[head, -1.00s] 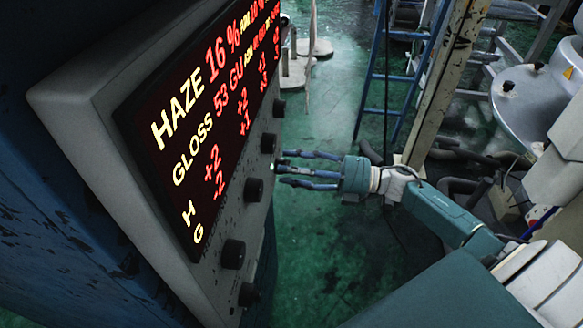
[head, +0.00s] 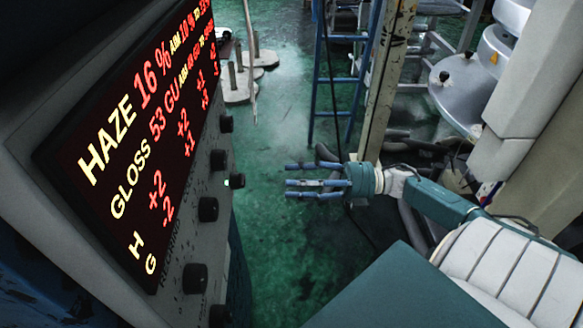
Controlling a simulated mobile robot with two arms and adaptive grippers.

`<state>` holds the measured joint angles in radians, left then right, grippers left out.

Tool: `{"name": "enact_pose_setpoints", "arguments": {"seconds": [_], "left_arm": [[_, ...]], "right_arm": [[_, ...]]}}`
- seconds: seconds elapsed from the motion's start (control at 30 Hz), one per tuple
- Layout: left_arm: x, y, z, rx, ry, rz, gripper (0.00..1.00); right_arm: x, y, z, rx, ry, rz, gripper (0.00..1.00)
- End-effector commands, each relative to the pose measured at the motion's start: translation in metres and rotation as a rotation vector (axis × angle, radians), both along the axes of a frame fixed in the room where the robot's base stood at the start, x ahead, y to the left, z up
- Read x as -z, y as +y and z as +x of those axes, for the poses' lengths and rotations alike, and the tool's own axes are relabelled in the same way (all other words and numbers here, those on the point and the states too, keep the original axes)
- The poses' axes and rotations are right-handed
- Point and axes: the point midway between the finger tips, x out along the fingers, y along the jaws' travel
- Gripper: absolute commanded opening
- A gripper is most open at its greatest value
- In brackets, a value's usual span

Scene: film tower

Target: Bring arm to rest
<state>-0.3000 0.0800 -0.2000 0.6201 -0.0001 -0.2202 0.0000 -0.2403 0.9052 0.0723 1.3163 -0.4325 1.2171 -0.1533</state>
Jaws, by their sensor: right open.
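My right gripper (head: 303,183) is in the middle of the head view, at the end of my teal and white right arm, which comes in from the right. It is open and empty, with its fingers pointing left. The grey control panel (head: 60,190) stands at the left, with a display (head: 140,130) reading HAZE 16 % and GLOSS 53 GU. A clear gap lies between the fingertips and the knobs. My left gripper is not in view.
A blue ladder (head: 318,75) and a worn pale post (head: 388,80) stand behind my right arm. A round metal vessel (head: 455,95) is at the upper right. Pale weights with rods (head: 240,88) stand at the back. Green floor (head: 270,240) is open between panel and arm.

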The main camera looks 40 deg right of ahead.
Motion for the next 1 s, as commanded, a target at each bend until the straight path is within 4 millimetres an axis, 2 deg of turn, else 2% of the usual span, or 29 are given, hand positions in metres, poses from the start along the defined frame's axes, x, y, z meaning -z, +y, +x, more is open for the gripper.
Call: {"name": "enact_pose_setpoints", "arguments": {"seconds": [0.37, 0.47, 0.53, 0.57, 0.67, 0.7, 0.77, 0.8, 0.87, 0.9, 1.0], "left_arm": [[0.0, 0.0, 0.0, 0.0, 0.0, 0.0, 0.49], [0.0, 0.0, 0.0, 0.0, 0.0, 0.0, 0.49], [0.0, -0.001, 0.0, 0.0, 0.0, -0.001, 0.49], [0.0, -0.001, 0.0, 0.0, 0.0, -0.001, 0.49], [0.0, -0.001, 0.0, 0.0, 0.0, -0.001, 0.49], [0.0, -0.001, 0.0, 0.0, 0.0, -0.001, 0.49], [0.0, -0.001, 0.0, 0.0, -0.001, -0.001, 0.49], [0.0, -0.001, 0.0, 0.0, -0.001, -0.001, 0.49], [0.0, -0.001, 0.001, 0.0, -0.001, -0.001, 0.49], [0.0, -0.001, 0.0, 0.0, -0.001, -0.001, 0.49], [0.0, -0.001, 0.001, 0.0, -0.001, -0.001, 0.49]], "right_arm": [[0.001, 0.0, 0.0, 0.002, 0.001, 0.002, 0.49], [0.012, -0.004, 0.005, 0.045, 0.026, 0.022, 0.49], [0.033, -0.014, 0.012, 0.125, 0.072, 0.056, 0.49], [0.046, -0.019, 0.016, 0.172, 0.101, 0.075, 0.49], [0.104, -0.04, 0.024, 0.357, 0.227, 0.152, 0.49], [0.132, -0.048, 0.024, 0.435, 0.287, 0.182, 0.49], [0.174, -0.058, 0.019, 0.545, 0.378, 0.221, 0.49], [0.201, -0.063, 0.014, 0.613, 0.438, 0.246, 0.49], [0.242, -0.067, 0.001, 0.707, 0.528, 0.277, 0.49], [0.269, -0.068, -0.009, 0.767, 0.59, 0.296, 0.49], [0.333, -0.065, -0.04, 0.903, 0.741, 0.33, 0.49]]}}
